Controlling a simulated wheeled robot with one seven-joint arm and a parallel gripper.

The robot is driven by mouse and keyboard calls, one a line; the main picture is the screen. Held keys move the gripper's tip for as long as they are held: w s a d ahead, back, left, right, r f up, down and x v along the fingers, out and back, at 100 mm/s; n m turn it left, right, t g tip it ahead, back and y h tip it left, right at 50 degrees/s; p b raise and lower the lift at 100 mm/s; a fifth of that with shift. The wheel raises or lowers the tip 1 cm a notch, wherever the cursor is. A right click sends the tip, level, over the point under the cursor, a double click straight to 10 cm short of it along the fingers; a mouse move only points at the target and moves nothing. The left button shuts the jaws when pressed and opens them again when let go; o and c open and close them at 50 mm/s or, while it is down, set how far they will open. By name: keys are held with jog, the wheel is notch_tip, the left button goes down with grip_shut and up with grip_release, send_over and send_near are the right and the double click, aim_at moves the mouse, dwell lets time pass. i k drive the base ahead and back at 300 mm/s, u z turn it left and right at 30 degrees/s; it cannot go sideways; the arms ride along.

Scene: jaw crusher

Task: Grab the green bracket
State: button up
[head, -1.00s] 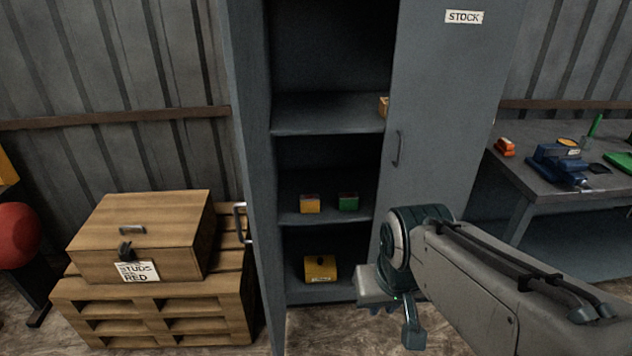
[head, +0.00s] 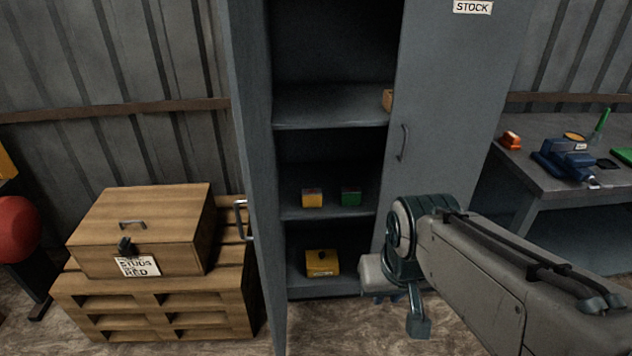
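A small green block-like item (head: 351,197) with some red on top sits on the middle shelf (head: 300,214) of the grey cabinet. A flat green thing (head: 623,155) lies at the right edge of the picture on the workbench, partly cut off. I cannot tell whether either is the green bracket. My gripper (head: 388,298) is mostly hidden behind my wrist, low in front of the cabinet's right side. Only small bluish parts of it show, and its opening is hidden. It is apart from both green things.
A yellow item (head: 312,197) stands beside the green one, and a yellow box (head: 321,263) is on the shelf below. The right cabinet door (head: 450,120) is closed; the left door stands open. A wooden box (head: 140,230) on a pallet is left. The workbench (head: 510,175) holds a blue device.

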aim_at(350, 195)
jog(key=z, duration=0.35)
jog(key=i, duration=1.45)
jog(key=u, duration=0.35)
